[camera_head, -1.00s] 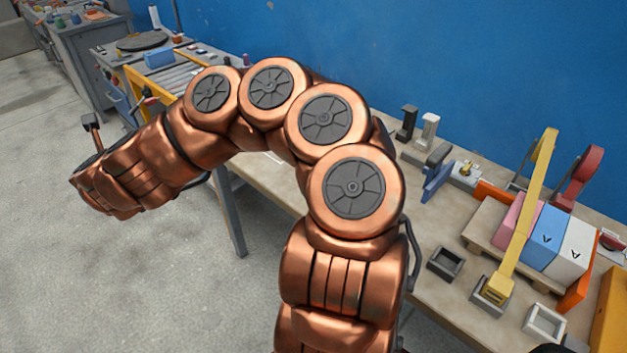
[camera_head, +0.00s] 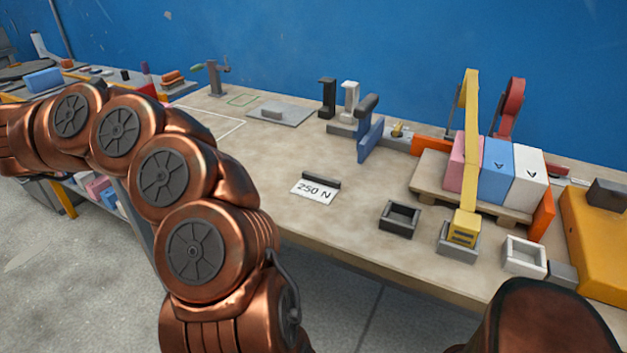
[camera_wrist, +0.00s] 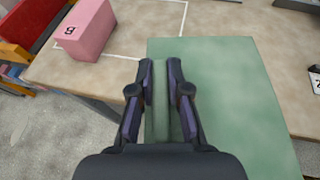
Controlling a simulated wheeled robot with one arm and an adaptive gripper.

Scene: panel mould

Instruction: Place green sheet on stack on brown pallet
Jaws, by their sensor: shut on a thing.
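The green sheet (camera_wrist: 235,95) fills the middle and right of the wrist view. My gripper (camera_wrist: 160,75) is shut on a raised green strip at the sheet's left part, with one dark finger on each side. The sheet and my gripper are out of the head view. A light brown pallet (camera_head: 428,183) lies on the bench at the right of the head view. A pink block (camera_head: 463,165), a blue block (camera_head: 497,172) and a white block (camera_head: 527,180) stand side by side on it. No green sheet shows on that pallet.
A pink block (camera_wrist: 88,28) stands by white bench lines in the wrist view. A yellow arm (camera_head: 468,150) rises in front of the pallet, near small open boxes (camera_head: 399,218).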

